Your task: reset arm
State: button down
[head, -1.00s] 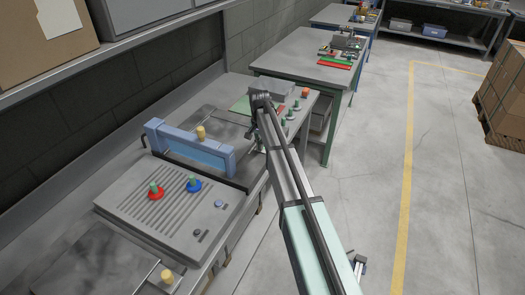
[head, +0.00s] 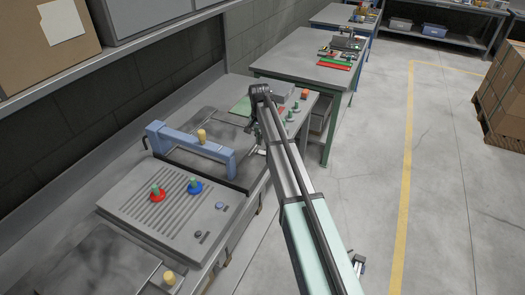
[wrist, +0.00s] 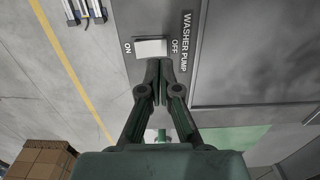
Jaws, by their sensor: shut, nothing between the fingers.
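My gripper (wrist: 158,78) is shut and empty in the wrist view. Its fingertips are seen just below a white rocker switch (wrist: 151,48) on a grey panel marked WASHER PUMP, with ON at the left and OFF at the right. I cannot tell whether the fingertips touch the panel. In the head view my arm reaches from the lower right up to the bench edge and bends down there. The gripper end is small and mostly hidden behind the arm, beside the grey bench.
A shelf with a cardboard box (head: 35,35) overhangs the left.

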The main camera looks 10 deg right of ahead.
jog(key=shift+r+p, duration=0.55)
jog(key=shift+r, duration=0.75)
jog(key=shift+f, duration=0.1)
jog(key=s+d+f+p, duration=0.1)
jog(key=s+d+f, duration=0.5)
jog(key=s+f, duration=0.15)
jog(key=s+a+f+n+g+b, duration=0.2)
jog(key=s+a+f+n+g, duration=0.1)
jog(key=s+f, duration=1.85)
jog(key=s+a+f+n+g, duration=0.1)
jog(key=s+f, duration=0.2)
jog(key=s, duration=0.9)
jog(key=s+a+f+n+g+b, duration=0.1)
jog(key=s+f, duration=0.3)
jog(key=s, duration=0.8)
jog(key=s+a+f+n+g, duration=0.1)
jog(key=s+f, duration=0.3)
jog(key=s, duration=0.8)
jog(key=shift+n+g, duration=0.4)
jog(key=shift+n, duration=0.3)
